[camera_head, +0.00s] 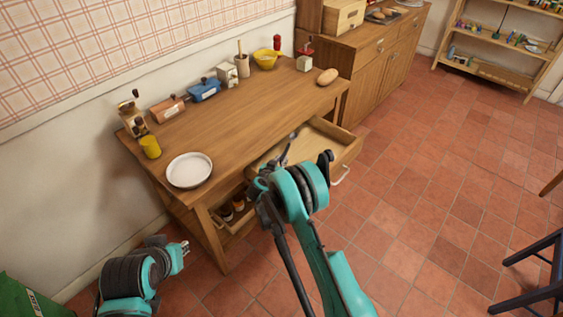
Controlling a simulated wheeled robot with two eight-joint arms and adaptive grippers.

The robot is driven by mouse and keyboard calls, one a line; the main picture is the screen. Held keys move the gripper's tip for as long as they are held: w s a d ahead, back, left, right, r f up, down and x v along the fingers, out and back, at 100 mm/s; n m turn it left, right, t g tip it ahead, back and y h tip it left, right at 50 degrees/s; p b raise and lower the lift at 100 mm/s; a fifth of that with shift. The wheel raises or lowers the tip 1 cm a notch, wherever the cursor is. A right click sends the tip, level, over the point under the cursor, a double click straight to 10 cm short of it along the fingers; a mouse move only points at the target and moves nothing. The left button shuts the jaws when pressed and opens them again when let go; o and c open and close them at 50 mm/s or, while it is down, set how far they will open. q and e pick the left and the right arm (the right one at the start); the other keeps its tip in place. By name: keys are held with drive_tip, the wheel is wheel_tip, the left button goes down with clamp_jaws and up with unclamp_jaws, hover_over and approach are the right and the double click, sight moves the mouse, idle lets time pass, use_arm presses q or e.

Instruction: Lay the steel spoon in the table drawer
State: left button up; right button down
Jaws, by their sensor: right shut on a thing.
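The table drawer (342,142) is pulled out from the right part of the wooden table's front, and its pale inside shows. My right gripper (291,146) is over the open drawer, shut on a thin grey thing that I take for the steel spoon; my own wrist hides most of it. The drawer handle (341,176) is clear of the gripper. My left gripper (184,248) is low at the left, in front of the table and away from the drawer; its finger opening is too small to tell.
On the table (235,125) stand a white plate (189,169), a yellow cup (150,147), a blue box (204,90), a yellow bowl (265,60) and a bread roll (327,77). A blue stool (540,265) stands at the right. The tiled floor between is free.

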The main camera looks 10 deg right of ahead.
drive_tip(key=shift+f, duration=0.1)
drive_tip(key=shift+f, duration=0.4)
drive_tip(key=c, duration=1.6)
unclamp_jaws()
drive_tip(key=shift+o, duration=0.2)
